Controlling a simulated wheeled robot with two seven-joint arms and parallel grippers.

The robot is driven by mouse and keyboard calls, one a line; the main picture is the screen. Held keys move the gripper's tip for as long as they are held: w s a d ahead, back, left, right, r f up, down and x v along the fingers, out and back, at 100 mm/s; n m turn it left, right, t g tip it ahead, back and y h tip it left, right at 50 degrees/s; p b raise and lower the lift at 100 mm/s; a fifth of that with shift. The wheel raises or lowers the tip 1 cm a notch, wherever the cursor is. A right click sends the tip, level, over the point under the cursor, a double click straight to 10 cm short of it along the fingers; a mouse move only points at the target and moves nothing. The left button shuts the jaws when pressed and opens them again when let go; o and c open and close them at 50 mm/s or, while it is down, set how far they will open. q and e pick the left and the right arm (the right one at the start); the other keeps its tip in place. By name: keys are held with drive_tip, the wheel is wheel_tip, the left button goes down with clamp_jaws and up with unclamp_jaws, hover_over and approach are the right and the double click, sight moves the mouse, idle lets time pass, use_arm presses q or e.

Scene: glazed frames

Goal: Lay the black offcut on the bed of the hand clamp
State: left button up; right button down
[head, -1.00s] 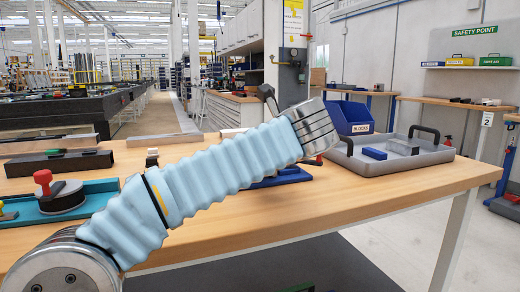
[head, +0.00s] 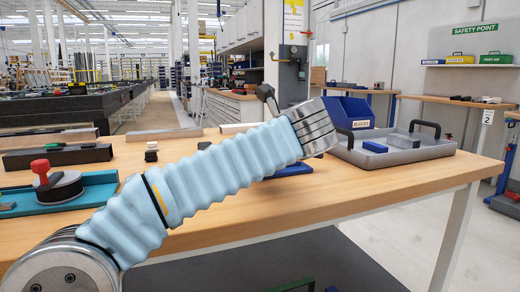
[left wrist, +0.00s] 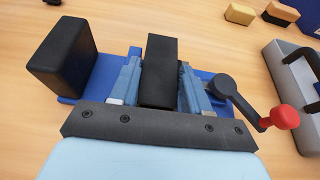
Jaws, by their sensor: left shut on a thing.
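The black offcut (left wrist: 160,68) is held between the two blue-grey fingers of my left gripper (left wrist: 160,85) in the left wrist view. The hand clamp's blue base (left wrist: 104,75) lies beneath them, with a tall black block (left wrist: 63,58) at its left and a dark lever with a red knob (left wrist: 284,117) at its right. The offcut is over the base; I cannot tell whether it touches the bed. In the head view my pale blue left arm hides the fingers and most of the clamp; some blue base (head: 292,169) shows behind it. My right gripper is not in view.
A grey tray (head: 432,154) with black handles and a blue block stands right on the wooden table, beside a blue blocks bin (head: 348,113). A teal fixture (head: 95,190) with a red knob and a long dark bar (head: 58,156) are at left. The front right tabletop is clear.

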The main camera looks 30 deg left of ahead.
use_arm(q)
drive_tip(key=o, duration=1.2)
drive_tip(key=shift+c, duration=0.2)
drive_tip(key=p+v, duration=0.1)
drive_tip(key=v, duration=1.3)
